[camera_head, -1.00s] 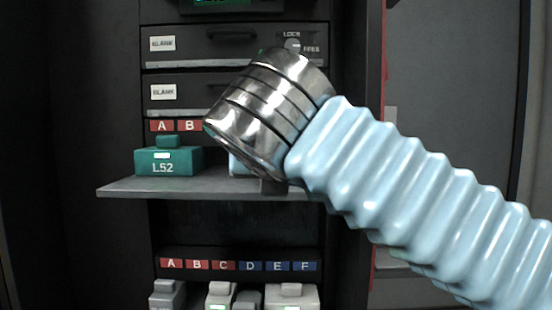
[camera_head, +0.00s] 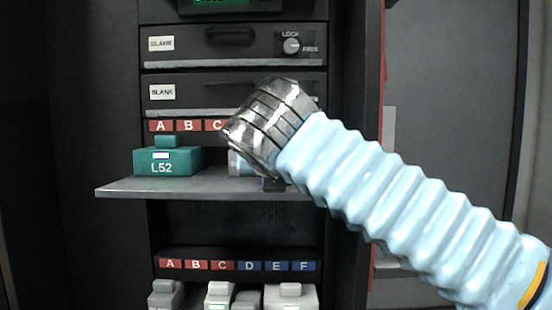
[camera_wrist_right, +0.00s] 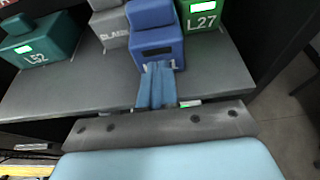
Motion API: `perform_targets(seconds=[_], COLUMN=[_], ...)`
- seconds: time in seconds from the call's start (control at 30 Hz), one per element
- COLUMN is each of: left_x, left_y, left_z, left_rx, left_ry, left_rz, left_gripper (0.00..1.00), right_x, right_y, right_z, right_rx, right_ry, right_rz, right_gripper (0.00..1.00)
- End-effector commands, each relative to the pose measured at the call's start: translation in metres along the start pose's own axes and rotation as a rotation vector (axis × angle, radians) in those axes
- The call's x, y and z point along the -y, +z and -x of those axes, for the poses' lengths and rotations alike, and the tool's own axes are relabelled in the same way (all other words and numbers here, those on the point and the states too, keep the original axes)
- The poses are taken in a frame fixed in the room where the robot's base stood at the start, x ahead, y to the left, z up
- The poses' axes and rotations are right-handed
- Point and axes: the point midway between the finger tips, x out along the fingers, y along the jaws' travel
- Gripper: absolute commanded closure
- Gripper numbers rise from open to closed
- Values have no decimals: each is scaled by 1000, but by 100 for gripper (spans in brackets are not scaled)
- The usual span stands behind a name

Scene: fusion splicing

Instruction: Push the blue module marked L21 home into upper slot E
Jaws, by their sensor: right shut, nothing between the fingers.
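The blue module (camera_wrist_right: 155,42) stands on the shelf in the right wrist view, between a grey module and a green one. Its front label is mostly covered by my fingers, so I cannot read L21 there. My right gripper (camera_wrist_right: 157,72) is shut and empty, its fingertips at the lower front of the blue module; I cannot tell whether they touch. In the head view my right wrist hides the blue module and upper slot E. Upper slot labels A, B and part of C (camera_head: 212,125) show. My left gripper is not in view.
The shelf (camera_head: 150,187) also bears a green L52 module (camera_head: 167,161), a grey BLANK module (camera_wrist_right: 110,25) and a green L27 module (camera_wrist_right: 203,18). Below is a lower row labelled A to F (camera_head: 237,265) with several grey modules. BLANK drawers (camera_head: 235,92) sit above.

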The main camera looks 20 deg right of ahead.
Motion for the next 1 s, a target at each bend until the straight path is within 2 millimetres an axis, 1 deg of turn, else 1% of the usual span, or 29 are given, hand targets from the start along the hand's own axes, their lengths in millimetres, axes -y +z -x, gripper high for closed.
perform_targets(seconds=[1.0], left_x=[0], left_y=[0], left_z=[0], left_rx=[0], left_ry=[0], left_rz=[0], left_gripper=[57], right_x=[0], right_y=[21], right_z=[-58], right_rx=[-1], right_ry=[-2], right_rz=[-1], right_gripper=[100])
